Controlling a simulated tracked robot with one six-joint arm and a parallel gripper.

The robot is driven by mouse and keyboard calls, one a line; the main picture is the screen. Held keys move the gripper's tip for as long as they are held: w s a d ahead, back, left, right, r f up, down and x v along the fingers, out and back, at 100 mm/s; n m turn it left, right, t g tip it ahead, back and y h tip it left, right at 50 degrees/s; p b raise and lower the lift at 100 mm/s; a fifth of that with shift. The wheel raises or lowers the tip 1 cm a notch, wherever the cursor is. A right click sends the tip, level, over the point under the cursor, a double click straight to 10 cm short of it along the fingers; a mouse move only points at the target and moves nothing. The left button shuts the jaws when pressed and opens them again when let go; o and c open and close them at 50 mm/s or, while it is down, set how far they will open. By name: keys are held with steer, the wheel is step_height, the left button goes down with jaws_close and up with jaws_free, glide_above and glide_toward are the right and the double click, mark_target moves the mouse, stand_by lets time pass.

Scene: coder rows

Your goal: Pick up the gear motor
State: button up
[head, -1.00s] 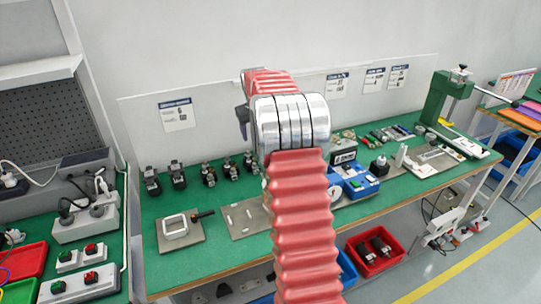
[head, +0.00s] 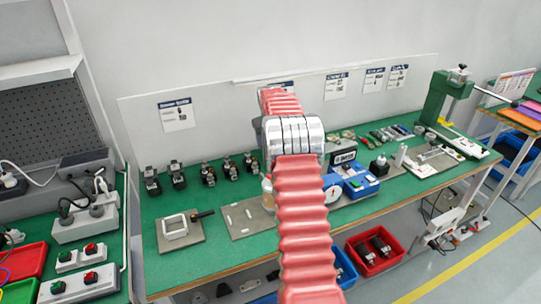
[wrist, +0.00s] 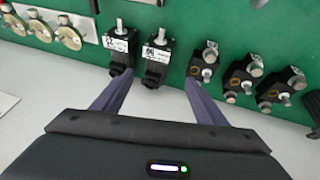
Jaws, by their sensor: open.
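Two black motors with white labels and upright metal shafts stand side by side on the green bench in the wrist view, the right one (wrist: 157,58) and the left one (wrist: 120,48); they look like gear motors. My gripper (wrist: 158,78) is open and empty. Its purple-grey fingers point toward the motors. The right motor lies in line with the gap between the fingertips; the left motor lies beyond the left fingertip. I cannot tell the height above them.
Several black parts with metal fittings (wrist: 242,73) stand right of the motors in the wrist view. Metal discs (wrist: 68,38) on a pale board are at left. The head view shows a blue device (head: 360,186), a grey plate (head: 247,217) and a red bin (head: 375,250) below.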

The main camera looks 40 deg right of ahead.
steer(key=x, duration=0.6)
steer(key=shift+w+d+f, duration=0.1)
steer(key=shift+w+f, duration=0.05)
steer(key=shift+f, duration=0.2)
steer(key=shift+d+x, duration=0.25)
steer(key=shift+x, duration=2.25)
steer(key=shift+w, duration=0.2)
steer(key=c, duration=1)
steer(key=shift+r, duration=0.15)
steer(key=shift+c, duration=0.3)
